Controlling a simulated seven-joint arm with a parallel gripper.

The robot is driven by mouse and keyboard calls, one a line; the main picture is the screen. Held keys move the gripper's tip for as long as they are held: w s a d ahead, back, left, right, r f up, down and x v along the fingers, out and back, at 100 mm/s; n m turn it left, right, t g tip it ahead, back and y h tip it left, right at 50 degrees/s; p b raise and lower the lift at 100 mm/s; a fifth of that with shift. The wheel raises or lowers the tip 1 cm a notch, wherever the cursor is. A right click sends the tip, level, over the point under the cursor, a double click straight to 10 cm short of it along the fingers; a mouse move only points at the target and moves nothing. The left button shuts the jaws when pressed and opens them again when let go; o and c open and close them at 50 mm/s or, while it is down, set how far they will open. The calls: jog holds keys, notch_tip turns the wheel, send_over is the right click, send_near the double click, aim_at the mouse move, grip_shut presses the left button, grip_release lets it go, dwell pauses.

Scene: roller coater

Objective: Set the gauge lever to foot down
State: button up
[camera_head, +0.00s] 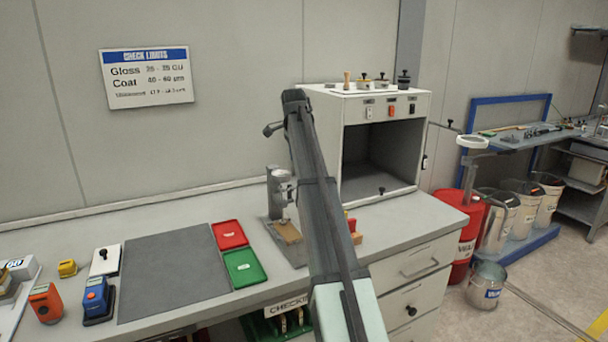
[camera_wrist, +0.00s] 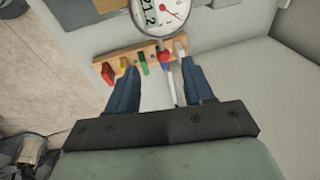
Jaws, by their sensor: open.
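The gauge stands on the bench in the head view as a grey post with a round head (camera_head: 281,186), partly behind my arm. In the wrist view its white dial (camera_wrist: 160,14) with a red needle is at the top edge, cut off by the frame. Below it, a thin pale rod (camera_wrist: 171,85) with a red end shows between my fingers; I cannot tell whether it is the lever. My gripper (camera_wrist: 161,72) is open, its two blue-grey fingers apart, with no clear contact on anything. The gripper is not distinguishable in the head view.
A wooden rack (camera_wrist: 105,61) with several coloured pieces lies just beyond my fingertips. An open-fronted white cabinet (camera_head: 388,104) stands right of my arm. A grey mat (camera_head: 172,272), a red tray (camera_head: 230,234) and a green tray (camera_head: 243,267) lie to the left.

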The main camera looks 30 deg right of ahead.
jog(key=d+f+t+y, duration=0.1)
jog(key=d+f+y, duration=0.2)
jog(key=y, duration=0.1)
jog(key=s+d+f+t+y, duration=0.1)
jog(key=d+f+y, duration=0.3)
jog(key=y, duration=0.1)
jog(key=d+f+t+y, duration=0.2)
jog(key=d+f+y, duration=0.1)
jog(key=d+y, duration=0.1)
jog(key=shift+s+d+f+m+y, duration=0.1)
jog(key=shift+s+f+m+y, duration=0.15)
jog(key=shift+f+m+y, duration=0.15)
jog(key=s+d+f+t+y, duration=0.1)
jog(key=s+d+t+y, duration=0.1)
jog(key=s+d+y, duration=0.3)
jog(key=shift+h, duration=0.6)
jog(key=x, duration=0.4)
jog(key=w+x, duration=0.1)
jog(key=x, duration=0.4)
jog(key=w+d+x, duration=0.1)
jog(key=x, duration=0.4)
jog(key=shift+w+d, duration=0.1)
jog(key=shift+w, duration=0.05)
jog(key=shift+d, duration=0.1)
grip_shut()
jog(key=shift+w, duration=0.1)
